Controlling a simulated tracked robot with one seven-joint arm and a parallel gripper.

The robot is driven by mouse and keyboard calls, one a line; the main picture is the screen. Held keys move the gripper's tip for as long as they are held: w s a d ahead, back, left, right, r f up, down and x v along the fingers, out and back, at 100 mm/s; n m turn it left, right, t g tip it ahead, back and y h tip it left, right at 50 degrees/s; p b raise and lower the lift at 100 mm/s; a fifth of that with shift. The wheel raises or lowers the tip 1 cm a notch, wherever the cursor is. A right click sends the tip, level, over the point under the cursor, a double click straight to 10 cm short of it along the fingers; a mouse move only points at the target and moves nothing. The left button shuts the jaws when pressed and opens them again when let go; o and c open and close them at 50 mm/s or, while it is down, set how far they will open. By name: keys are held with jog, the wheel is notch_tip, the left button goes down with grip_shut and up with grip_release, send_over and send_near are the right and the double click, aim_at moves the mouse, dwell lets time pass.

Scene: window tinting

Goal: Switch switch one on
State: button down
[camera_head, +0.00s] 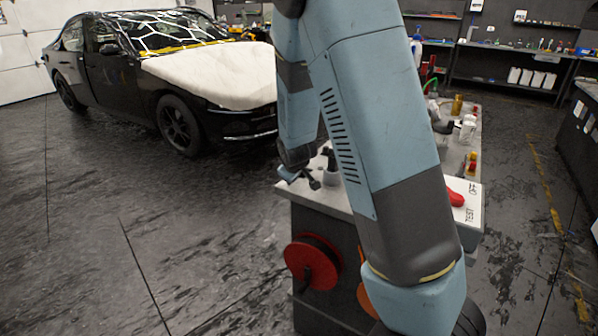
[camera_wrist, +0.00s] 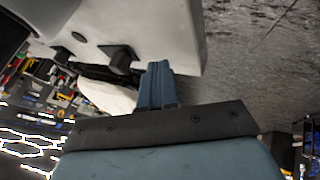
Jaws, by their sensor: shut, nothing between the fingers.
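A red switch handle (camera_head: 456,198) shows on a white panel (camera_head: 466,217) marked TEST and OFF, at the right front of the cart in the head view. My arm partly covers this panel, and I cannot tell which switch is switch one. My gripper (camera_head: 287,174) is at the cart's left front edge, well left of the red handle. In the wrist view its blue fingers (camera_wrist: 158,85) are together with nothing between them. They lie over the edge of a pale surface, beside a dark block (camera_wrist: 122,58); I cannot tell whether they touch.
The cart (camera_head: 318,200) carries a dark bottle-like object (camera_head: 331,163) near the gripper, and bottles (camera_head: 467,127) farther back. A red reel (camera_head: 312,262) is on its front. A black car (camera_head: 150,75) stands behind left. The floor left of the cart is clear.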

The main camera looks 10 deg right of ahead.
jog(key=shift+w+d, duration=1.4)
jog(key=shift+w, duration=0.05)
jog(key=shift+w, duration=0.1)
